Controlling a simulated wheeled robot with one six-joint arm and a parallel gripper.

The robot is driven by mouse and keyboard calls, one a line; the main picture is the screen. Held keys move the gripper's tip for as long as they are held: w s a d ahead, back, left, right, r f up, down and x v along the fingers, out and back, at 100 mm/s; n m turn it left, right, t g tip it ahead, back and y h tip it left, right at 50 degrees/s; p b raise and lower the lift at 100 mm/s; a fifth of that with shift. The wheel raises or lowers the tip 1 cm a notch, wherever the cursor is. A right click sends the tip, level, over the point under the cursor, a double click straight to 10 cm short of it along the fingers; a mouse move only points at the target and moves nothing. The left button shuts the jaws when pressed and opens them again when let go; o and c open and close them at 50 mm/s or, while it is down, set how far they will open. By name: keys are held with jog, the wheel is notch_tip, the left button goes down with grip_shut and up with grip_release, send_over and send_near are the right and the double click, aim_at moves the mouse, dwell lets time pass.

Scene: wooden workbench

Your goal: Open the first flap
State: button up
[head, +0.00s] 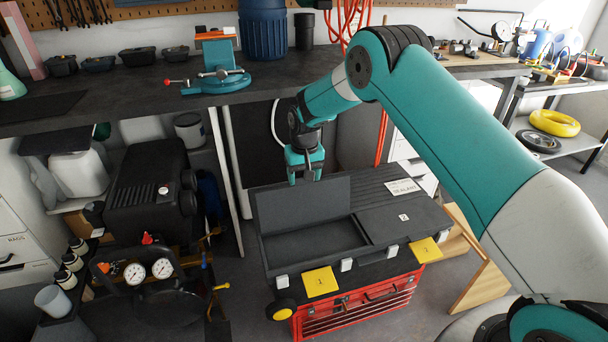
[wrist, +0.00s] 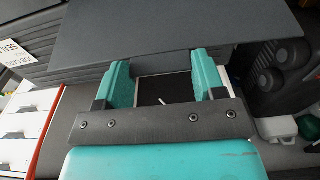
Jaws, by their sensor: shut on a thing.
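The dark grey box (head: 385,262) sits on the red tool chest (head: 350,305). Its first flap (head: 302,205) stands raised at the back of the left compartment, which lies open and looks empty. The second flap (head: 404,217), marked 2, lies closed on the right. My gripper (head: 305,178) is at the upper edge of the raised flap, on its far side, and shut on it. In the wrist view the fingers (wrist: 162,78) stand apart against the grey flap panel (wrist: 175,35); their exact contact is hidden.
Yellow tags (head: 320,282) hang along the box's front. The workbench (head: 130,90) with a teal vise (head: 218,77) runs behind. A black compressor (head: 150,190) and gauges (head: 148,270) stand at left. A wooden panel (head: 480,287) leans at right.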

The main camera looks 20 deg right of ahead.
aim_at(305, 191)
jog(key=shift+w+r, duration=0.1)
jog(key=shift+w, duration=0.05)
jog(key=o, duration=1.3)
jog(key=r, duration=0.5)
jog(key=s+r, duration=0.1)
jog(key=r, duration=1.1)
jog(key=shift+s+r+b, duration=0.15)
jog(key=shift+b, duration=0.2)
